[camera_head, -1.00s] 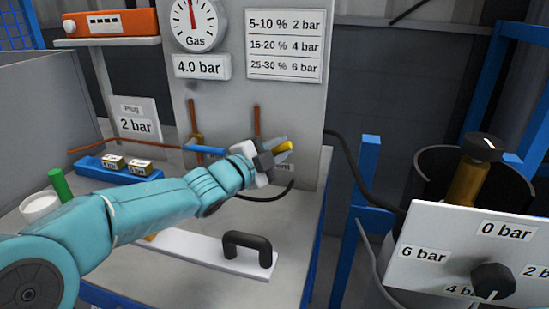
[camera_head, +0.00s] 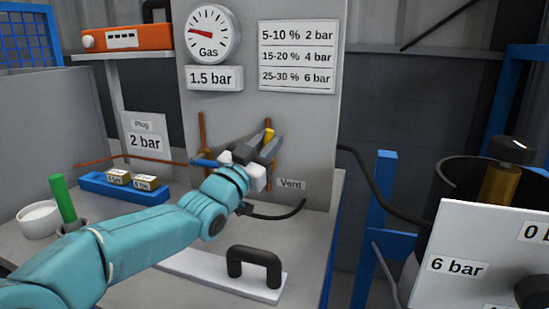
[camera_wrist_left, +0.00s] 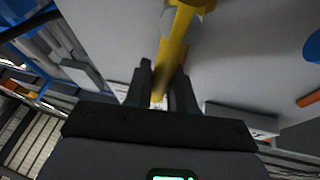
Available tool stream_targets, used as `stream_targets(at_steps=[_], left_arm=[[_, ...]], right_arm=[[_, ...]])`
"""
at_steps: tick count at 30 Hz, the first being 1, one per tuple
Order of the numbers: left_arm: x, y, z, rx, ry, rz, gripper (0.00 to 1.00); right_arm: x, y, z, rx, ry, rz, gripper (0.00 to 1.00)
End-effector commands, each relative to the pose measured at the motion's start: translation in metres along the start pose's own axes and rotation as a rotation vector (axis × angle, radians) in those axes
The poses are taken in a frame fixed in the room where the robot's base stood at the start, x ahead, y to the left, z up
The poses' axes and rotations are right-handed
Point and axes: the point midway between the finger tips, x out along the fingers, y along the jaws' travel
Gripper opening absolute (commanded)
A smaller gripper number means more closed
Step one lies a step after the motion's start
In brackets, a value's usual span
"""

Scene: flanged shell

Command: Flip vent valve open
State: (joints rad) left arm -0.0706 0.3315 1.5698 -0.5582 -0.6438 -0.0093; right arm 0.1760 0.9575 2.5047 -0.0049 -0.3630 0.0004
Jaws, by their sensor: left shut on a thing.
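The yellow vent valve handle (camera_head: 269,134) is on the grey upright panel, above and left of the "Vent" label (camera_head: 290,184). Its tip points upward in the head view. My left gripper (camera_head: 264,147) is shut on this handle, with dark fingers on either side of it. In the left wrist view the yellow handle (camera_wrist_left: 178,40) runs down between the two fingertips of my left gripper (camera_wrist_left: 160,88). The valve body is mostly hidden by my wrist. The gas gauge (camera_head: 212,32) stands above a "1.5 bar" plate (camera_head: 214,77). My right gripper is out of view.
A blue handle (camera_head: 207,163) lies just left of my gripper. A lid with a black handle (camera_head: 255,268) lies on the bench in front. A blue tray (camera_head: 122,188) and a green-topped item (camera_head: 63,198) stand left. A regulator board (camera_head: 470,240) is at right.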

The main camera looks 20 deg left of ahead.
Motion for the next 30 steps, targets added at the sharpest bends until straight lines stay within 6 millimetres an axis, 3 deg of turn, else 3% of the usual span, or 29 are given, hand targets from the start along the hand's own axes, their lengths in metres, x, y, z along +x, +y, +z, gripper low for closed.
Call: stream_targets(at_steps=[9, 29, 30], left_arm=[[-0.003, -0.010, 0.001, -0.144, 0.034, -0.060, 0.00], [-0.003, -0.015, 0.000, -0.197, 0.043, -0.081, 0.00], [-0.003, -0.015, 0.000, -0.197, 0.043, -0.082, 0.30]], right_arm=[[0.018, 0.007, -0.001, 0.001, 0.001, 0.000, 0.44], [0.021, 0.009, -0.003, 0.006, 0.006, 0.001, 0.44], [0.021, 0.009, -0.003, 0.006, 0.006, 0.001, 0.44]])
